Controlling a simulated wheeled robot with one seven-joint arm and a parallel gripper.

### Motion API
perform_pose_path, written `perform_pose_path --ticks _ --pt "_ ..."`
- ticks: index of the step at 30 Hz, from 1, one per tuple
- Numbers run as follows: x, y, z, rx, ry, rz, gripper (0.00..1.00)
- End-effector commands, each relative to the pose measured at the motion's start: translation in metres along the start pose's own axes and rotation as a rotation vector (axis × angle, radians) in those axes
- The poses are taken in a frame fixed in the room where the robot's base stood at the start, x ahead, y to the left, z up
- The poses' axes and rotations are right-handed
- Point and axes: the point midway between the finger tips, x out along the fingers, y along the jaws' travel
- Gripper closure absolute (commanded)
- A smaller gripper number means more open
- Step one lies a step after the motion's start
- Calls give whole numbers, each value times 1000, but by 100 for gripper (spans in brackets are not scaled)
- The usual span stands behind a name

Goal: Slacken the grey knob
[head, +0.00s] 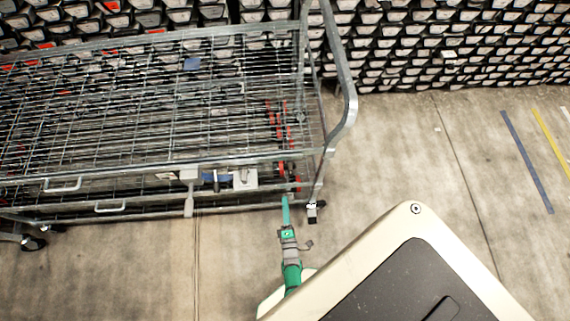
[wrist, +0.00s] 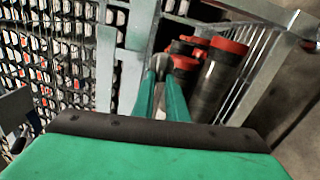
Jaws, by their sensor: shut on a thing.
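The grey knob (wrist: 160,63) shows in the wrist view as a small grey piece between the tips of my green fingers. My gripper (wrist: 160,82) is shut on it, and the fingers hide most of it. In the head view my gripper (head: 286,203) reaches to the front right part of a wire cart (head: 120,165). The knob cannot be made out there. How far the knob is turned cannot be told.
Dark cylinders with red caps (wrist: 221,75) stand close right of my fingers. Grey upright bars (wrist: 137,40) are close on the left. Racks of core liners (head: 440,45) fill the back. Floor (head: 400,150) right of the cart is clear.

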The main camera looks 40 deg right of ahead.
Motion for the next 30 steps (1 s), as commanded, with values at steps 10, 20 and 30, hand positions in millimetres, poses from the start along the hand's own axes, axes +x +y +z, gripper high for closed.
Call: perform_pose_path --ticks 10,20,30 --pt "-1 -2 -3 -85 8 0 100" --pt "-1 -2 -3 -90 8 0 100" --pt "-1 -2 -3 -89 7 0 69"
